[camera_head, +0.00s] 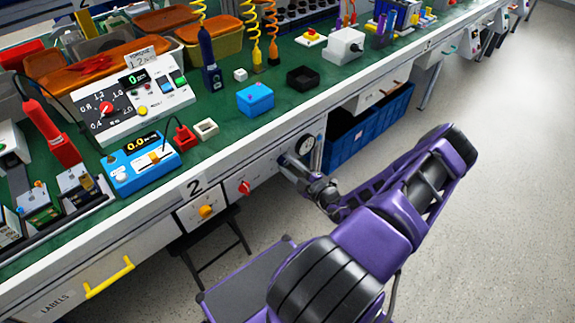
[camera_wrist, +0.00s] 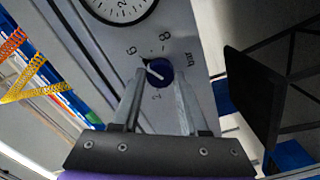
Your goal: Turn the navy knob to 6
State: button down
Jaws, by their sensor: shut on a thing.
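The navy knob (camera_wrist: 161,70) is round, with a white pointer line, on a light grey panel (camera_wrist: 205,95). Printed marks stand around it: a 6 to its upper left, an 8 above it and a 2 below it. The pointer slants to the upper left, roughly towards the 6; I cannot tell if it is exactly on the mark. My gripper (camera_wrist: 160,76) has one finger on each side of the knob and is shut on it. In the head view my gripper (camera_head: 287,164) is at the bench's front panel and hides the knob.
A round dial gauge (camera_wrist: 118,4) sits beside the knob; it also shows in the head view (camera_head: 307,145). A red knob (camera_head: 244,188) and a yellow knob (camera_head: 206,211) are further left. A blue crate (camera_head: 368,130) stands under the bench. The floor at right is clear.

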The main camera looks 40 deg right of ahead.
dwell(0.3)
jog(key=shift+c, duration=2.2)
grip_release()
jog(key=shift+s, duration=0.1)
jog(key=s+d+p, duration=0.1)
jog(key=s, duration=1.6)
jog(key=shift+d, duration=0.2)
jog(key=shift+s, duration=0.1)
